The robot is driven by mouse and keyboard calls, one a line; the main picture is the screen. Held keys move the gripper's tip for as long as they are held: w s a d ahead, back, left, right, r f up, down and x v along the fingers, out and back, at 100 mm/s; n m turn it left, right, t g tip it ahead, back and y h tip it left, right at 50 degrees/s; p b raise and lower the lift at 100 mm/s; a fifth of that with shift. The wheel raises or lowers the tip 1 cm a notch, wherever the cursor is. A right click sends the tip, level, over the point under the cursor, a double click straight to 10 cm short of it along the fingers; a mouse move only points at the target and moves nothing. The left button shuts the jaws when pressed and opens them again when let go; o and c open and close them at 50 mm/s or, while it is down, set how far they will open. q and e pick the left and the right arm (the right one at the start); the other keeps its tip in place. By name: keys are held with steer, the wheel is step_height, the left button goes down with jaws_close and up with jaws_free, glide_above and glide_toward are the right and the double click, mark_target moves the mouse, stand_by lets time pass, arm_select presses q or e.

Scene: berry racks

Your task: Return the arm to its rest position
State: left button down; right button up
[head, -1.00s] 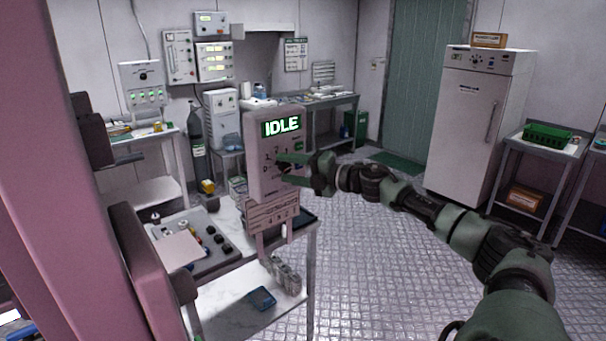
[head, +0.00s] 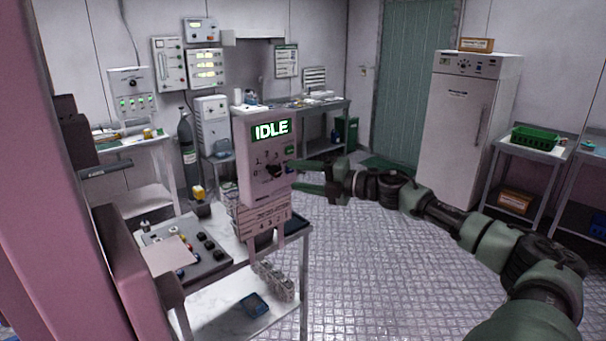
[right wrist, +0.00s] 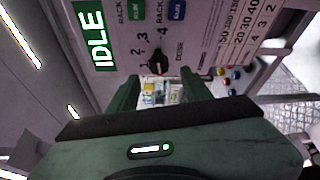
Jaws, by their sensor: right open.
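My right arm comes in from the right in the head view. Its green gripper (head: 293,175) is open and empty, at the right edge of the upright control panel (head: 247,180). The panel's green display (head: 271,130) reads IDLE. Its black dial knob (head: 273,170) is uncovered, with the fingertips a little to its right. In the right wrist view the open fingers (right wrist: 158,88) point toward the panel, and the knob (right wrist: 158,63) shows beyond them, apart from them. I cannot tell exactly which number it points to. My left gripper is not in view.
The panel stands at a bench (head: 226,249) with a grey button console (head: 188,255). A blue item (head: 254,305) lies on the lower shelf. A tall white cabinet (head: 460,120) and a table with a green crate (head: 535,138) stand at the back right. The floor (head: 360,260) between is clear.

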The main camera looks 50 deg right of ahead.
steer(key=shift+s+d, duration=0.2)
steer(key=shift+s, duration=0.2)
stand_by(0.3)
